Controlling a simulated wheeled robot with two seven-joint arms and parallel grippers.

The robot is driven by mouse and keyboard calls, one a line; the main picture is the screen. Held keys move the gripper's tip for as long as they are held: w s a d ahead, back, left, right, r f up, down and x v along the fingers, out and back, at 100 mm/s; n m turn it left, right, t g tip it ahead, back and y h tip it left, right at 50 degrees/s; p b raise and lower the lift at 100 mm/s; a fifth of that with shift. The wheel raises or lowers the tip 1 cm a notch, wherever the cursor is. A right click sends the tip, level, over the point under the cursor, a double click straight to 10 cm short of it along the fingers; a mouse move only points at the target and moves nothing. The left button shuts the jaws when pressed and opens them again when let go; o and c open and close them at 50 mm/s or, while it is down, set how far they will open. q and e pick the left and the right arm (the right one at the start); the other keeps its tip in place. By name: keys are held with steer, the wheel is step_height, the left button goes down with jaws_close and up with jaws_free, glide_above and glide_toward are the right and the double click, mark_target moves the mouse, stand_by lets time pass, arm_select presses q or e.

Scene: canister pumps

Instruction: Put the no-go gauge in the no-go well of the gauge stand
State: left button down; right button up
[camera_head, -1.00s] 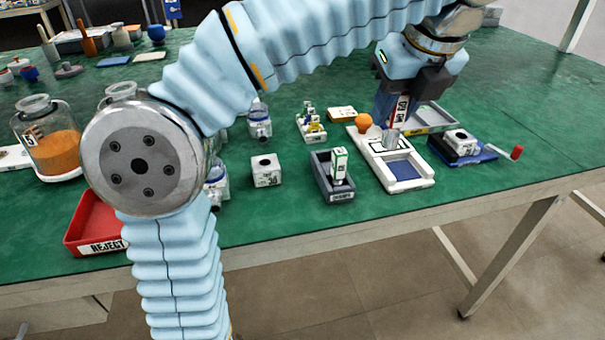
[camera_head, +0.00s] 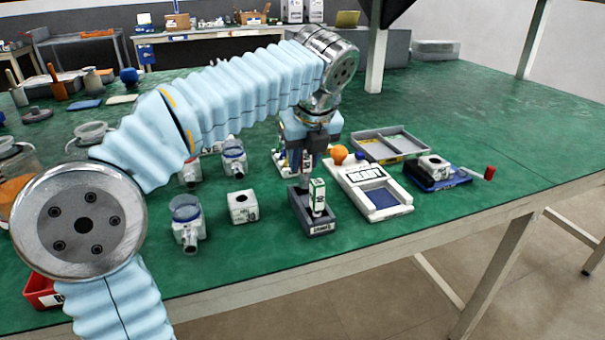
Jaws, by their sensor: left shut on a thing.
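The gauge stand (camera_head: 318,229) is a dark grey block with a label on its front, standing near the middle of the table. A white and green gauge (camera_head: 318,194) stands upright in its front part. My left gripper (camera_head: 307,164) points down over the back of the stand. It is shut on a white gauge with red marking (camera_head: 307,158), the no-go gauge, held upright behind the green one. The fingers hide much of it, and I cannot tell whether its lower end is inside the back well. My right gripper is not in view.
A white tray-like device (camera_head: 390,211) with an orange knob (camera_head: 339,153) stands close right of the stand. A white block (camera_head: 242,207) and a clear pump body (camera_head: 187,222) stand to its left. A grey divided tray (camera_head: 390,145) lies behind.

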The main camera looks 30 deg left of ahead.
mark_target(302, 172)
arm_select(q)
steer(key=shift+a+f+b, duration=0.2)
steer(key=shift+f+b, duration=0.1)
steer(key=shift+f, duration=1.4)
steer(key=shift+f, duration=0.15)
steer(key=c, duration=0.9)
jaws_free()
steer(key=p+v, duration=0.2)
steer(key=v, duration=1)
steer(key=shift+p, duration=0.35)
